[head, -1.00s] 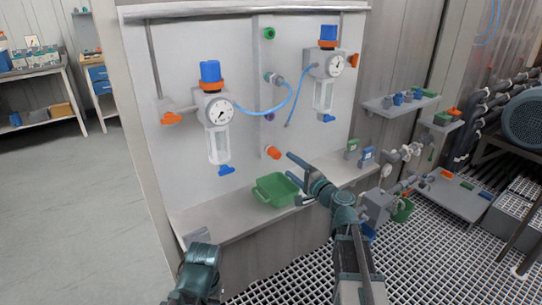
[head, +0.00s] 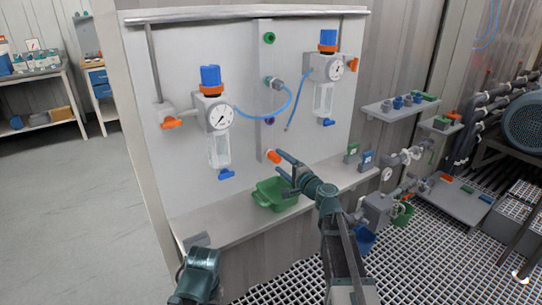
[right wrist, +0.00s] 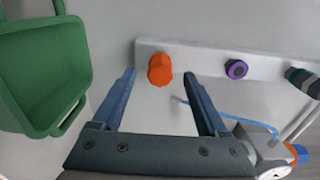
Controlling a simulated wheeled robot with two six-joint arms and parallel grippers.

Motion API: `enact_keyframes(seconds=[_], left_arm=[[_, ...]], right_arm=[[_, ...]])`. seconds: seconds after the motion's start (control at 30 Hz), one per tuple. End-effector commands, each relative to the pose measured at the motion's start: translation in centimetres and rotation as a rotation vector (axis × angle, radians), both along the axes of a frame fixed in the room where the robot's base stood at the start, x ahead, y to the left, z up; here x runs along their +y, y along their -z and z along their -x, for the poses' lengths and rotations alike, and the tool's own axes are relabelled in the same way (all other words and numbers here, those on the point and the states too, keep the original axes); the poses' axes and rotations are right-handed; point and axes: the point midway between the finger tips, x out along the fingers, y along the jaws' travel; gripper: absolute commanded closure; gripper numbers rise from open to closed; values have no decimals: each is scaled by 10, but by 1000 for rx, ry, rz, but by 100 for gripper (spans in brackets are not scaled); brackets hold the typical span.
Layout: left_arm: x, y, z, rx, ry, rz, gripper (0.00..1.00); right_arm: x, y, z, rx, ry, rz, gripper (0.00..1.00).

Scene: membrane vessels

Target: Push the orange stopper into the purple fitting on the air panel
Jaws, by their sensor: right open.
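The orange stopper (head: 274,156) sits on the air panel (head: 185,75), low on its vertical strip. It also shows in the right wrist view (right wrist: 160,70), between and just beyond my fingertips. The purple fitting (head: 270,121) is on the same strip, above the stopper; in the right wrist view it (right wrist: 236,69) is to the right of the stopper, its dark centre showing. My right gripper (head: 281,163) is open and empty, its fingers pointing at the panel with the stopper between their tips. I cannot tell whether they touch it. Only part of my left arm shows; its gripper is not visible.
A green tray (head: 261,198) stands on the ledge (head: 225,222) below the stopper. A teal fitting (head: 269,82) with a blue hose is above the purple one. Filter units with gauges (head: 219,117) (head: 336,69) flank the strip. Small green and blue items (head: 367,160) sit on the ledge at right.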

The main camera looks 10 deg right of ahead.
Motion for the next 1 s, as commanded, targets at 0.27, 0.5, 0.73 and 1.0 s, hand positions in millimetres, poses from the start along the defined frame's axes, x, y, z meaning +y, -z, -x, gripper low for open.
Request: enact_keyframes(seconds=[0.27,0.5,0.73,1.0], left_arm=[[0,0,0,0,0,0,54],[0,0,0,0,0,0,54],[0,0,0,0,0,0,54],[0,0,0,0,0,0,54]], right_arm=[[10,0,-28,0,0,0,24],[11,0,-29,0,0,0,24],[11,0,-29,0,0,0,24],[11,0,-29,0,0,0,24]])
